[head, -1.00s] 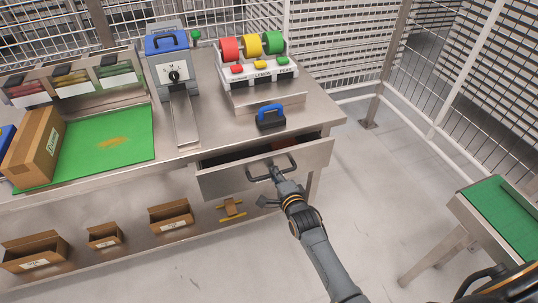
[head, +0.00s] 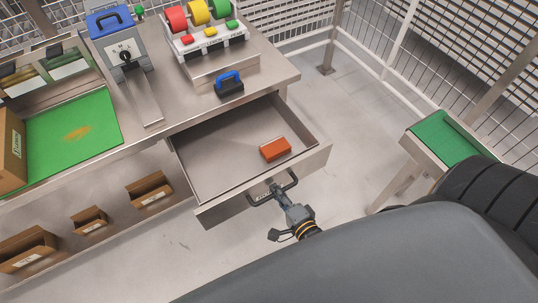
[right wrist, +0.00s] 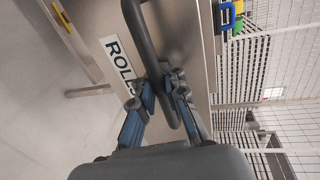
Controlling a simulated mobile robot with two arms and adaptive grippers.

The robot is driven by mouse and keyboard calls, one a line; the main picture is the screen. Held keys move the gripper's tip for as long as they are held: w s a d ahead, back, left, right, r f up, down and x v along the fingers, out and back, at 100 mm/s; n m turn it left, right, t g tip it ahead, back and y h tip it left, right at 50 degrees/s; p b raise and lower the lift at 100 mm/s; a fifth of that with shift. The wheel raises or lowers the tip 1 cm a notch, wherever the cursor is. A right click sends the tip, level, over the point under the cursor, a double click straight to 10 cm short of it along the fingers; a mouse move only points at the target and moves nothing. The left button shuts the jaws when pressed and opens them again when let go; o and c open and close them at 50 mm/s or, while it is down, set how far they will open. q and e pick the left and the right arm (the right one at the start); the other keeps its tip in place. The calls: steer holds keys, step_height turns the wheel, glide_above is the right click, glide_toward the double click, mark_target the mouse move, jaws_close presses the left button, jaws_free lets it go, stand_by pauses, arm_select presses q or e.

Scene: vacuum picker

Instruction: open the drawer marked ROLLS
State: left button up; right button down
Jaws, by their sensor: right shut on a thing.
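The drawer (head: 207,213) under the steel bench stands well pulled out. An orange-red box (head: 275,149) lies inside it towards the right front; the rest of the visible drawer floor is bare. In the right wrist view, a white label (right wrist: 121,61) with the letters ROLL, partly hidden, is on the drawer front (right wrist: 185,30). My right gripper (head: 274,189) is shut on the dark bar handle (head: 292,180) of this drawer. In the right wrist view its fingers (right wrist: 163,84) close around the handle (right wrist: 145,45). My left gripper is not in view.
Open cardboard boxes (head: 150,190) sit below. A green-topped stand (head: 445,135) is at the right.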

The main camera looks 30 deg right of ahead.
steer(key=shift+s+r, duration=0.15)
steer(key=shift+s, duration=0.4)
steer(key=c, duration=1.7)
jaws_free()
steer(key=v, duration=1.2)
steer(key=shift+s, duration=0.1)
